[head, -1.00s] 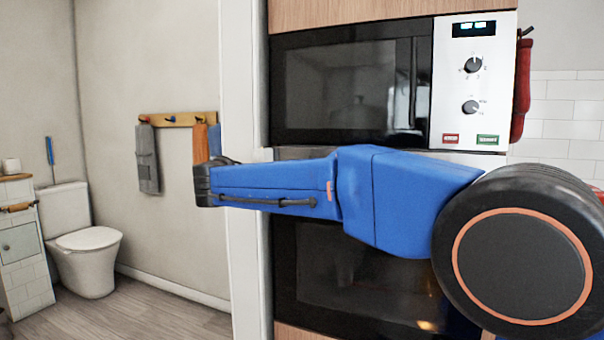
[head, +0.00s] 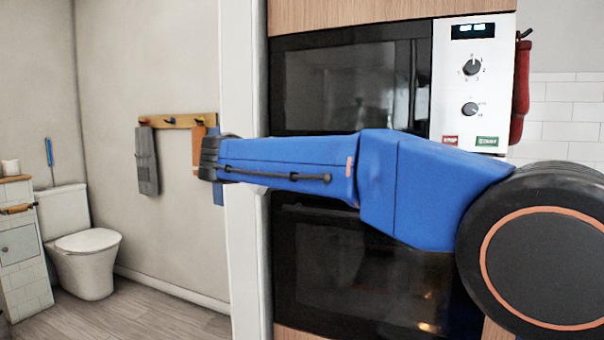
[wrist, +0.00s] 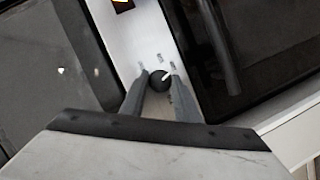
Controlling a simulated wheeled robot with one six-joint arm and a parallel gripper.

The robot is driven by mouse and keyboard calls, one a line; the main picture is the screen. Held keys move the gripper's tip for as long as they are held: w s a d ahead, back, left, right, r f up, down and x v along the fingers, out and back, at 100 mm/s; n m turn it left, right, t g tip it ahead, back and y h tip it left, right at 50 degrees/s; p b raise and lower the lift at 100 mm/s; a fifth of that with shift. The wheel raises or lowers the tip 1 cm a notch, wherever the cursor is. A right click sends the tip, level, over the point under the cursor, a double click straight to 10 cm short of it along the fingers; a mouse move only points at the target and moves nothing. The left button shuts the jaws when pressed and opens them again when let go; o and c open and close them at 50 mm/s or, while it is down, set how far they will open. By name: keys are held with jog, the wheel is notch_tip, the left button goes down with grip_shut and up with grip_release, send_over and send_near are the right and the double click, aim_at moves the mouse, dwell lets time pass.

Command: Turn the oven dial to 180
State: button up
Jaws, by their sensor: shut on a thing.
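The oven dial (wrist: 159,83) is a small round black knob with a white pointer on a white panel (wrist: 140,40) in the wrist view. Its pointer aims up and right in that picture, and the small marks around it are too blurred to read. My gripper (wrist: 160,79) has a grey finger on each side of the dial and is shut on it. The oven (head: 345,270) with its dark glass door shows below my blue arm in the head view. The arm hides the oven's dial and my gripper there.
A microwave (head: 345,85) sits above the oven, with an upper knob (head: 472,67), a lower knob (head: 470,109), a red button (head: 450,139) and a green button (head: 487,141). A white wall edge (head: 243,260) stands left.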

jog(key=shift+f, duration=0.1)
dwell(0.3)
jog(key=o, duration=1)
jog(key=shift+o, duration=0.2)
jog(key=v, duration=1.7)
jog(key=shift+s, duration=0.2)
